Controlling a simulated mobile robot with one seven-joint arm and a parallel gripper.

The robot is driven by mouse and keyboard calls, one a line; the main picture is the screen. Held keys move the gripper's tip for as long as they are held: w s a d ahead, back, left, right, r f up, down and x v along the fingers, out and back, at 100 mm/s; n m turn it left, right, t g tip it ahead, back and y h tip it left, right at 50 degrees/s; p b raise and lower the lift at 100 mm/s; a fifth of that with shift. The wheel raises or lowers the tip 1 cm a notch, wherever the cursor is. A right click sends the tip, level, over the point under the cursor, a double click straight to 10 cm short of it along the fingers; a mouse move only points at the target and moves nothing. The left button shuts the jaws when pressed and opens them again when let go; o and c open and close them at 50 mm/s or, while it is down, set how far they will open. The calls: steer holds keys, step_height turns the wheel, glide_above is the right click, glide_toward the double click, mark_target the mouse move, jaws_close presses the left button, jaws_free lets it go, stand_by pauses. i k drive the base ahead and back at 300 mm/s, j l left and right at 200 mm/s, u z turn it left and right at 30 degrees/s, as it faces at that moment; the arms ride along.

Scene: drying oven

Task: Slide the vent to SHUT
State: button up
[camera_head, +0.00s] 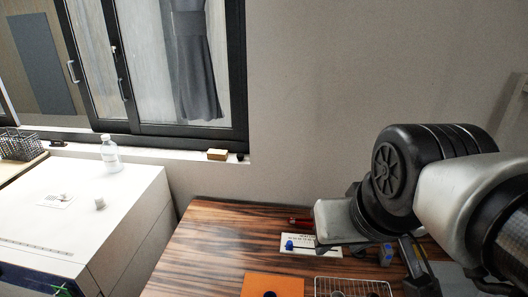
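A white box-shaped unit that looks like the oven (120,195) stands at the left with a dark blue front. On its top lies a small pale plate (50,202) with fine markings and a small knob-like part, which may be the vent; its lettering is too small to read. My arm reaches in from the right over the wooden table, far from the oven. My gripper (422,274) is low at the right, mostly hidden behind my arm, and its fingers are unclear.
The wooden table (205,245) holds a white plate with a blue knob (289,245), an orange block (272,286) and a wire rack (352,281). A clear bottle (110,153) stands at the oven's back edge. A wire basket (20,145) is far left, below the window.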

mark_target(63, 196)
steer(key=k+j+z, duration=0.15)
steer(key=j, duration=0.2)
steer(key=k+j+z, duration=0.2)
steer(key=j+u, duration=0.1)
steer(key=u, duration=1.6)
steer(key=i+j+z, duration=0.15)
steer(key=z, duration=0.25)
steer(key=i+j+z, duration=0.1)
steer(key=j+z, duration=0.45)
steer(key=z, duration=0.25)
steer(key=i+j+z, duration=0.1)
steer(key=j, duration=0.25)
steer(key=i+j+z, duration=0.15)
steer(key=j, duration=0.25)
steer(key=j+z, duration=0.1)
steer(key=j, duration=0.25)
steer(key=i+j, duration=0.1)
steer(key=j, duration=1.05)
steer(key=i+j+z, duration=0.15)
steer(key=j, duration=0.95)
steer(key=k, duration=0.05)
